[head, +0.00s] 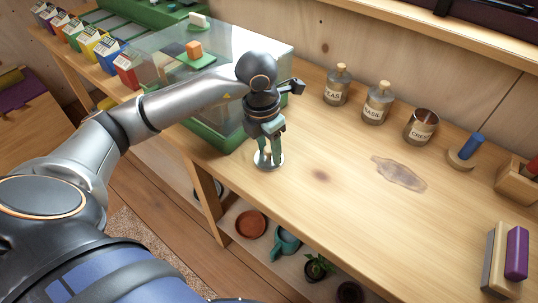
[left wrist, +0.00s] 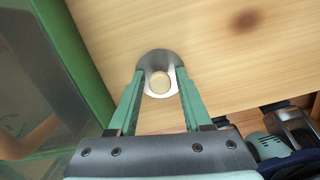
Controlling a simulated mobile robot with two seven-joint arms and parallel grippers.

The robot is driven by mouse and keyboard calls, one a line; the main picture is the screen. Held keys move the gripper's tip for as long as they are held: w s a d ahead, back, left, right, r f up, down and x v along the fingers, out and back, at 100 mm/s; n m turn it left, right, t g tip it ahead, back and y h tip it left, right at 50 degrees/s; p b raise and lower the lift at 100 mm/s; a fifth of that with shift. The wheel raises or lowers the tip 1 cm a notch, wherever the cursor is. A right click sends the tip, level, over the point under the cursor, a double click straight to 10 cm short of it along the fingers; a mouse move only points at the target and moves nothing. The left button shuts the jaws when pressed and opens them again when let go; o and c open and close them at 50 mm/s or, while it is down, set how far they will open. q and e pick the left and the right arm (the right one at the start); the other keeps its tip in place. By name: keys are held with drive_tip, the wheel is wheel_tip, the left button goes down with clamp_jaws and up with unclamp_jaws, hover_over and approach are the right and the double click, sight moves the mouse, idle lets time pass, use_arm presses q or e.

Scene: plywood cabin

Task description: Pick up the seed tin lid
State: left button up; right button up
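The seed tin lid (head: 268,161), a round silver disc with a pale round knob, lies on the wooden bench near its front edge. It also shows in the left wrist view (left wrist: 158,60). My left gripper (head: 268,156) points down over the lid. In the left wrist view its green fingers (left wrist: 161,78) are open, one on each side of the knob, with gaps between them and the knob. An open-topped tin (head: 421,127) with a label stands further back right on the bench. My right gripper is in neither view.
A clear box with a green base (head: 227,137) stands close left of my left gripper. Two stoppered jars (head: 337,88) (head: 378,104) stand at the back. A glossy patch (head: 399,173) marks the bench. Blocks (head: 516,252) stand at the right. The bench's middle is clear.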

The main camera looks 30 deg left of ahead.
use_arm(q)
clamp_jaws()
drive_tip(key=shift+r, duration=0.15)
idle(0.4)
